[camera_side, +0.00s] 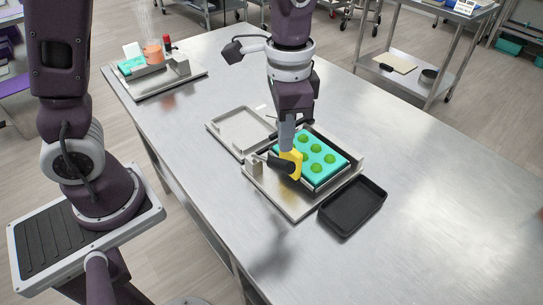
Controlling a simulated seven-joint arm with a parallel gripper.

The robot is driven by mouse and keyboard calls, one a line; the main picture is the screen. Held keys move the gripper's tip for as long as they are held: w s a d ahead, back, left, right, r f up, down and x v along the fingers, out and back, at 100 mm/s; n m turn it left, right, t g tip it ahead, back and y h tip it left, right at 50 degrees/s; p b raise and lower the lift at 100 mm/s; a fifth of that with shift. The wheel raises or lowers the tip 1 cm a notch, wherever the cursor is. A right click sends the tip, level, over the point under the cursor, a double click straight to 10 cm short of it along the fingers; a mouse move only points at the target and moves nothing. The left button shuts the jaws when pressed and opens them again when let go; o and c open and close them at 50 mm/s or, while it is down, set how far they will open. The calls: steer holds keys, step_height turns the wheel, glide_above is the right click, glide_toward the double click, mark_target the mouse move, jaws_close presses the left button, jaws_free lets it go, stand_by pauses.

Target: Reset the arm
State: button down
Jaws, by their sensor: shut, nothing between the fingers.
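My gripper (288,148) points down over the middle of the table, at the left edge of a turquoise mold (331,177). Its narrow fingers are together with nothing held between them. A yellow piece (292,164) shows right at the fingertips; I cannot tell whether it is part of the fingers. The mold has several round green spots and sits in a dark tray on a metal tray (287,203). A black handle-like part (279,164) lies close beside the fingertips, and I cannot tell whether they touch.
An empty black tray (352,206) lies to the right of the mold. A pale shallow tray (223,126) lies behind left. The table's right side is clear.

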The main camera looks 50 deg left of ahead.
steer(key=shift+r, duration=0.7)
steer(key=s+a+r+n+t, duration=0.2)
steer(key=s+a+r+n, duration=0.1)
steer(key=s, duration=0.4)
steer(key=s+a+r+n+t, duration=0.3)
steer(key=s+a+r, duration=0.2)
steer(key=s, duration=0.3)
steer(key=shift+s+a+r+t, duration=0.15)
steer(key=shift+s+a+t, duration=0.1)
steer(key=shift+a+t, duration=0.05)
